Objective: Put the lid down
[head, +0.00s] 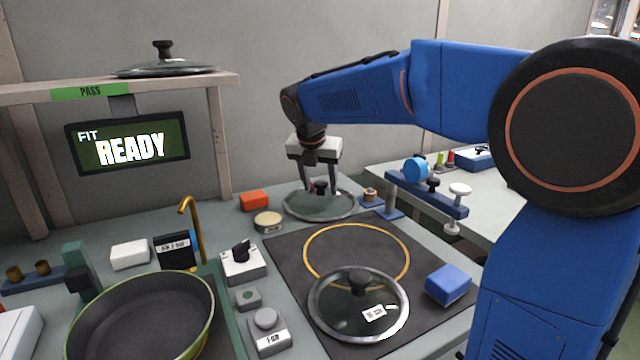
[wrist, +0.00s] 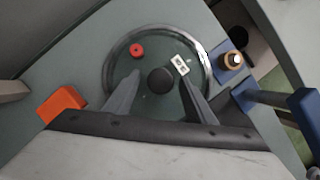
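A second glass lid (head: 330,325) with a white label lies on the dark mat in front. A third lid (head: 165,69) rests on the shelf.
The dark mat (head: 285,250) has a yellow ring and a blue block (head: 448,284). An orange block (head: 254,200) and a round tin (head: 267,221) are left of the back lid; a blue fixture (head: 425,192) is right. A pan (head: 145,315) sits front left. The screen (head: 128,146) reads READY.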

